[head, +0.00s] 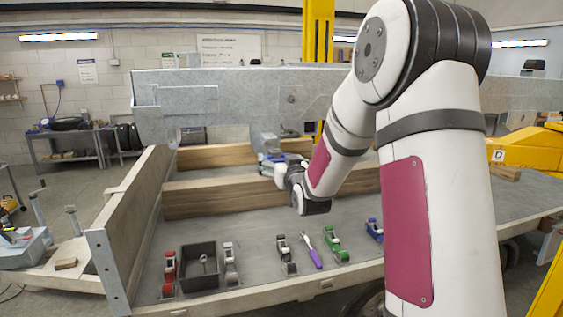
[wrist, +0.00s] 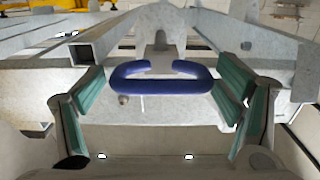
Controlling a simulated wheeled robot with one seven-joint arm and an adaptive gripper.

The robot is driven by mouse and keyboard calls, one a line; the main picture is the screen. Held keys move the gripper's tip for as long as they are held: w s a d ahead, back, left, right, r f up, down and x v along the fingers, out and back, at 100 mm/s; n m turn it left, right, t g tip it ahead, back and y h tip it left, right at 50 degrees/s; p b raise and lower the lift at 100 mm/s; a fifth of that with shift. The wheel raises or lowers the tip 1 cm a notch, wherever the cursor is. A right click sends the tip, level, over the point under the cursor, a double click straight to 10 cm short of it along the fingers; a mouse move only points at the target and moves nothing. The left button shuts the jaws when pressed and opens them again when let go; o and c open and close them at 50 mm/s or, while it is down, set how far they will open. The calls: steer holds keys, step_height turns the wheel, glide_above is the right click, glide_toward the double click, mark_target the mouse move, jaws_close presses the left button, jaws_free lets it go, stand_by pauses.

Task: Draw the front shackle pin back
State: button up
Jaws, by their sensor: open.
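A dark blue, rounded bar bent like a flat C (wrist: 160,87) lies across the middle of the wrist view, its gap towards a grey upright lug (wrist: 160,45). I cannot tell whether it is the shackle or the handle of its pin. My gripper (wrist: 162,80) is open, its green-padded fingers at either side of the blue bar; contact is unclear. In the head view my gripper (head: 273,166) is above the trailer deck, near the grey beam, and small blue and grey parts there are mostly hidden by it.
A dark open box (head: 199,265), a purple-handled tool (head: 312,252) and ratchet-like pieces, one red (head: 169,274), one green (head: 334,244), lie on the front deck. A yellow machine (head: 525,150) stands at right.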

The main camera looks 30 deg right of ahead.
steer(key=shift+s, duration=0.1)
steer(key=v, duration=1.2)
steer(key=shift+r, duration=0.1)
steer(key=s+a+n+g+y, duration=0.2)
steer(key=s+a+g, duration=0.45)
steer(key=a, duration=0.35)
steer(key=s+a+g+y, duration=0.1)
steer(key=s+a, duration=0.2)
steer(key=s, duration=0.3)
steer(key=s+a+g+y, duration=0.1)
steer(key=s+a+g, duration=0.1)
steer(key=s, duration=0.5)
steer(key=s+a+n+g+y, duration=0.1)
steer(key=s+a+g, duration=0.1)
steer(key=s+a, duration=0.2)
steer(key=s, duration=0.3)
steer(key=shift+a+f, duration=0.25)
steer(key=shift+s, duration=0.1)
